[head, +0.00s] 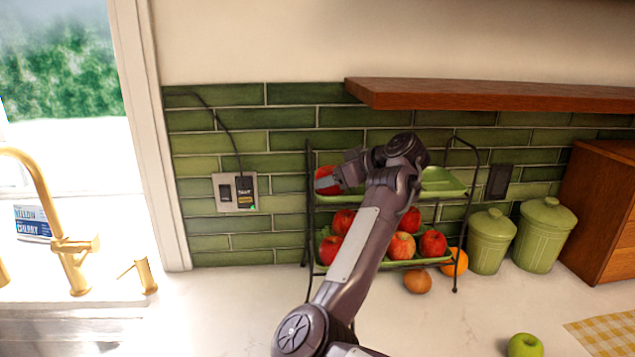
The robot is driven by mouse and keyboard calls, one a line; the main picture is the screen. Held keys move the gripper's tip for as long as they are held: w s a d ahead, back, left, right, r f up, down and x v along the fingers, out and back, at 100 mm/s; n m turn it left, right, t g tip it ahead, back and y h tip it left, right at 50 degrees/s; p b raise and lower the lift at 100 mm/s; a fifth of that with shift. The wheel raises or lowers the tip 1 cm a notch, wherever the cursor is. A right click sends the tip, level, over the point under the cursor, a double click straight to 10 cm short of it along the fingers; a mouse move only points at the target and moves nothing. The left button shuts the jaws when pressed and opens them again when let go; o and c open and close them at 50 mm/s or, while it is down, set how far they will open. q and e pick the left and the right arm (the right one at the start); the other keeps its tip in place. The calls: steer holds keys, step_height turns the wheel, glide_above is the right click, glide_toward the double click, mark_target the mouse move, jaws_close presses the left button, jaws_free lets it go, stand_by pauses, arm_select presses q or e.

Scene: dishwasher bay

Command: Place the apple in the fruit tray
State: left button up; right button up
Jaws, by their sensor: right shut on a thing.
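The fruit tray is a dark wire stand with a green upper tray (443,185) and a green lower tray (400,263). My right gripper (338,176) is at the left end of the upper tray, shut on a red apple (325,182). The gripper and arm partly hide this apple and the upper tray; I cannot tell whether the apple touches the tray. The lower tray holds several red apples (432,243). A green apple (524,346) lies on the counter at the lower right. My left gripper is not in view.
A wooden shelf (490,95) overhangs the stand. An orange (455,262) and a brown round fruit (417,281) lie by its base. Two green canisters (491,242) and a wooden cabinet (600,215) stand right. A gold faucet (72,258) is left. The front counter is mostly clear.

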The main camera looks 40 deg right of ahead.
steer(key=shift+a+f, duration=0.1)
steer(key=o, duration=0.8)
steer(key=shift+s+d, duration=0.5)
steer(key=shift+s, duration=0.1)
steer(key=o, duration=0.3)
steer(key=shift+w+a, duration=0.1)
steer(key=shift+w, duration=0.05)
steer(key=shift+o, duration=0.2)
steer(key=shift+w+a, duration=0.15)
steer(key=shift+s+d+r, duration=0.2)
steer(key=shift+s, duration=0.1)
arm_select(q)
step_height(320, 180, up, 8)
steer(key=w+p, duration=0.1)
steer(key=p, duration=0.6)
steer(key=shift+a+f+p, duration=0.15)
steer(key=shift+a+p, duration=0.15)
arm_select(e)
steer(key=v, duration=1.1)
steer(key=shift+s+r, duration=0.15)
steer(key=shift+s, duration=0.05)
